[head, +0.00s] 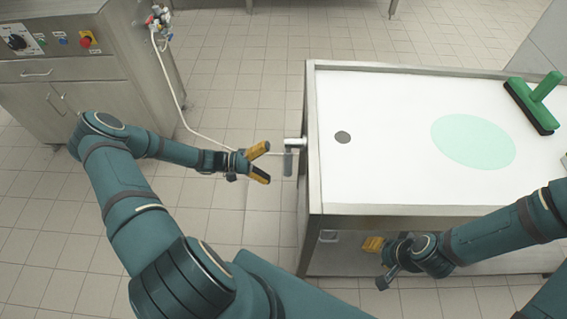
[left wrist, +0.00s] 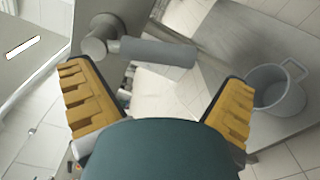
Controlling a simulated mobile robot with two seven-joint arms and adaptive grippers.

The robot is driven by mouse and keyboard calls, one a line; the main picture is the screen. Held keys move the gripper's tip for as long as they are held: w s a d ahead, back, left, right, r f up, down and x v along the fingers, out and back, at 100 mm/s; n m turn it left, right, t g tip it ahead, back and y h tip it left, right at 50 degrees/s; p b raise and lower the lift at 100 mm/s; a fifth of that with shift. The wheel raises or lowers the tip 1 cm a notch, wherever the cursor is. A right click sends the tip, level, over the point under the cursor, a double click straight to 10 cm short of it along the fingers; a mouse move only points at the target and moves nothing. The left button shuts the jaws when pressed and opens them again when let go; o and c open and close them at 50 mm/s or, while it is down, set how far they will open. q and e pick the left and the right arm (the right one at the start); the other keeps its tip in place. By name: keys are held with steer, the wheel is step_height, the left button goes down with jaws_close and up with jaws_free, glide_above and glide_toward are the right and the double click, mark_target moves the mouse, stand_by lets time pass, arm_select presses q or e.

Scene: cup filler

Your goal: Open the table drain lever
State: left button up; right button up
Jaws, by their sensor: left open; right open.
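The drain lever (head: 289,160) is a grey handle on a metal pipe stub at the left side of the white-topped table (head: 390,180). In the left wrist view the lever (left wrist: 158,52) points right from its round metal pivot, ahead of my fingertips. My left gripper (head: 263,163) is open and empty, just left of the lever with a small gap. Its two yellow fingers (left wrist: 155,100) are spread wide in the left wrist view. My right gripper (head: 372,244) is in front of the table's near side, partly hidden; its fingers are open and hold nothing visible.
A dark drain hole (head: 343,137), a pale green disc (head: 473,142) and a green squeegee (head: 535,100) are on the tabletop. A metal cabinet (head: 80,75) stands at the left, with a hose (head: 172,85) hanging down. A metal pot (left wrist: 274,90) shows in the left wrist view.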

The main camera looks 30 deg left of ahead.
arm_select(q)
steer(key=v, duration=0.6)
steer(key=shift+s, duration=0.1)
stand_by(0.4)
